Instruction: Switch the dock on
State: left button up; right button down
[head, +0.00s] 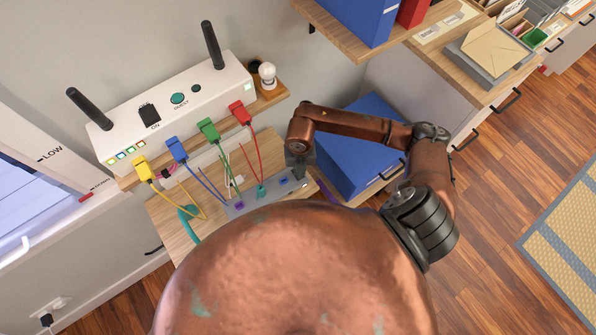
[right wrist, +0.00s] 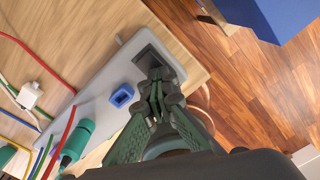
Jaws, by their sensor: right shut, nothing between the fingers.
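The dock (head: 272,194) is a long grey bar on a small wooden shelf, with coloured plugs along it. It also shows in the right wrist view (right wrist: 92,88). A dark square switch (right wrist: 146,54) sits at its far end, partly hidden by my fingers. My right gripper (right wrist: 156,84) is shut and empty, its tips pointing at the dark square; I cannot tell whether they touch it. In the head view my right gripper (head: 299,172) is over the dock's right end and hides the switch. My left gripper is not in view.
A blue socket (right wrist: 122,95) and a teal plug (right wrist: 77,143) lie beside the fingers. A white router (head: 170,105) with coloured cables stands behind.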

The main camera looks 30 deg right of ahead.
jog(key=shift+r+p, duration=2.5)
jog(key=shift+r, duration=1)
jog(key=shift+f, duration=0.1)
